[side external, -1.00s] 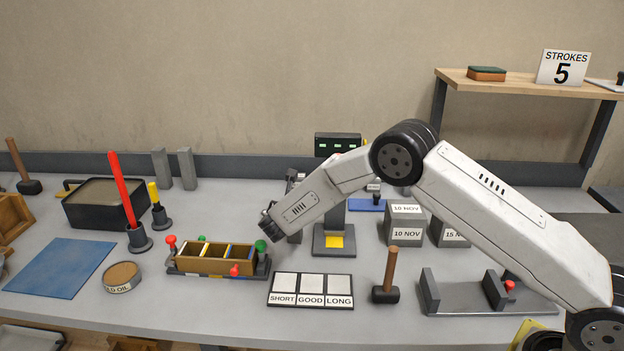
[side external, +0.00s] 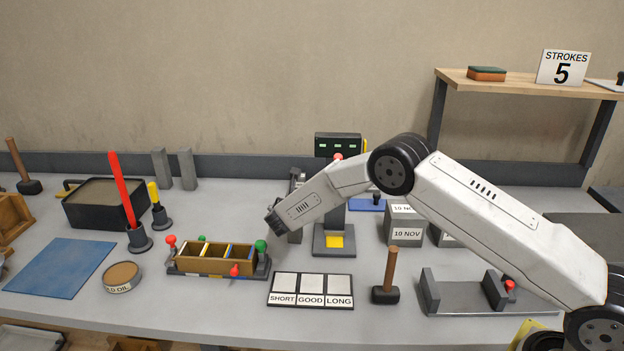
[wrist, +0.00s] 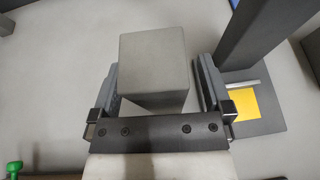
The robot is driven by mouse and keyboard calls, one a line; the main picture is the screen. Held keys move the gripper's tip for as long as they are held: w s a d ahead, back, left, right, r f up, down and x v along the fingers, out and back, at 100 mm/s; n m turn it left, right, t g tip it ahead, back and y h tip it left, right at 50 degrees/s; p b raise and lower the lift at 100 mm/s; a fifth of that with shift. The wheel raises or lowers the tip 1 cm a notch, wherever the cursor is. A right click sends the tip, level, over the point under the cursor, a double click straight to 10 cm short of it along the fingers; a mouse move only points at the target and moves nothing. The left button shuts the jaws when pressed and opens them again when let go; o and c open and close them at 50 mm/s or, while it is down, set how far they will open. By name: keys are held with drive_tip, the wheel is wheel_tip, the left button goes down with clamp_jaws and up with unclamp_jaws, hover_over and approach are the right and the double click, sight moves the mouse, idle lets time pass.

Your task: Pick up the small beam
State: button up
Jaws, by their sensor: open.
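In the wrist view a grey square-ended block, which looks like the small beam (wrist: 153,62), stands between the two jaws of my gripper (wrist: 160,78). The jaws are open, one on each side of it. A gap shows on the right, and a narrower one on the left. The gripper bar covers the near lower part of the block. In the side external view my forearm hides most of the gripper and the block, left of the press-like stand.
The stand with a yellow square (side external: 334,241) is close on the right. A wooden mould with coloured knobs (side external: 216,262) lies in front to the left. Dated blocks (side external: 405,233) are right of the stand. A hammer (side external: 387,282) stands upright nearer the front.

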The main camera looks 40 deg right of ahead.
clamp_jaws()
drive_tip(key=shift+r, duration=0.1)
drive_tip(key=shift+w+r, duration=0.1)
drive_tip(key=s+r, duration=1.2)
drive_tip(key=s, duration=0.2)
drive_tip(key=shift+a+r, duration=0.4)
drive_tip(key=shift+a, duration=0.05)
idle(0.4)
idle(0.5)
